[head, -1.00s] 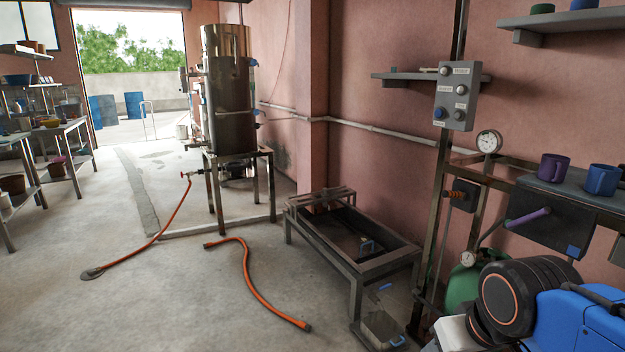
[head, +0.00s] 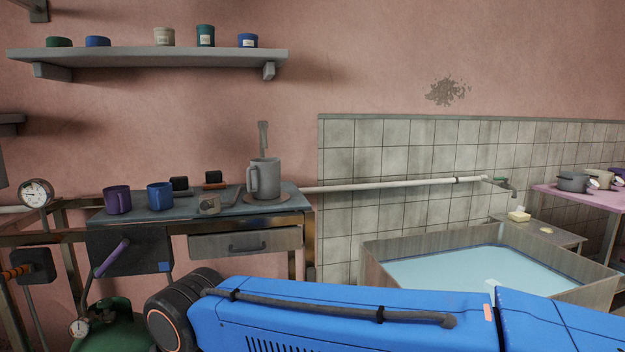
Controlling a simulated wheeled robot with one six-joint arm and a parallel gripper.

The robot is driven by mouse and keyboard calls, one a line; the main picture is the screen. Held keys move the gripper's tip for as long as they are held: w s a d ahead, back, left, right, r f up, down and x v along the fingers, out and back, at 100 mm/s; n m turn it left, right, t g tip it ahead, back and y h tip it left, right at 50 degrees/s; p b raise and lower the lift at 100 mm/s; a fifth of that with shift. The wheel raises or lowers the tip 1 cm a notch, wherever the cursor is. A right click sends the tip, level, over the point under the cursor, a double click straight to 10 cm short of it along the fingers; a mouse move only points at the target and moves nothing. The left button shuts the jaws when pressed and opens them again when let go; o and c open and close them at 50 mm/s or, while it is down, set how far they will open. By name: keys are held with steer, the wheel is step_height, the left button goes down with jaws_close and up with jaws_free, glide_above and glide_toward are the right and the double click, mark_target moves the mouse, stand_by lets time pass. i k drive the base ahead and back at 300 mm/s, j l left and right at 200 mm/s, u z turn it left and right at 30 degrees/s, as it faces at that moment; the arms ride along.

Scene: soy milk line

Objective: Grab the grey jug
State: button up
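A grey upright piece, perhaps a utensil or a wall fitting, shows just behind and above the jug. My blue arm crosses the bottom of the head view, in front of and below the table, apart from the jug. My gripper is not in the picture.
A purple mug (head: 118,200) and a blue mug (head: 160,196) stand left on the worktable. A basin of water (head: 375,272) is at the right. A wall shelf (head: 160,57) holds several cups. A green tank (head: 108,322) stands below left.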

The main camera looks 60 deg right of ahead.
mark_target(266, 172)
steer(key=z, duration=1.45)
